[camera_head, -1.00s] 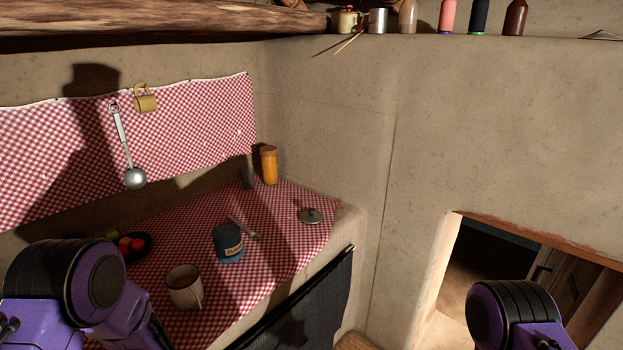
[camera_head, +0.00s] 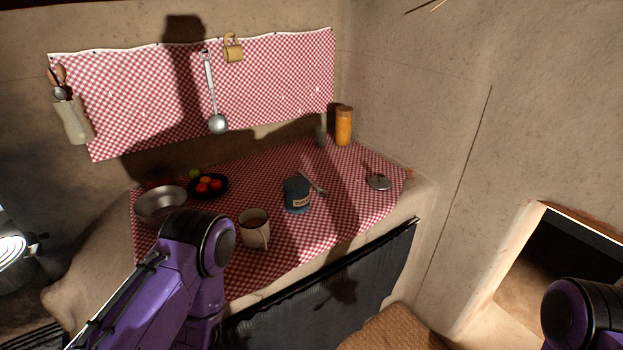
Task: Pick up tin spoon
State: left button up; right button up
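A thin metal utensil that looks like the tin spoon (camera_head: 318,187) lies on the red checked cloth. It is just behind and to the right of the dark blue tin (camera_head: 297,194), which may hide part of it. Its exact shape is too small to tell. A purple part of my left arm stands at the lower left, in front of the counter. A part of my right arm shows at the lower right corner. Neither gripper is in view.
A mug (camera_head: 254,230) stands in front of the tin. A metal bowl (camera_head: 160,203) and a dark plate of fruit (camera_head: 208,187) are at the left. A lid (camera_head: 378,182) lies at the right, and an orange jar (camera_head: 344,127) stands at the back. A ladle (camera_head: 217,122) hangs above.

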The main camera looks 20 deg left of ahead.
aim_at(299, 171)
jog(key=u, duration=0.1)
jog(key=k, duration=0.55)
jog(key=z, duration=0.75)
jog(key=i, duration=1.35)
jog(key=u, duration=0.75)
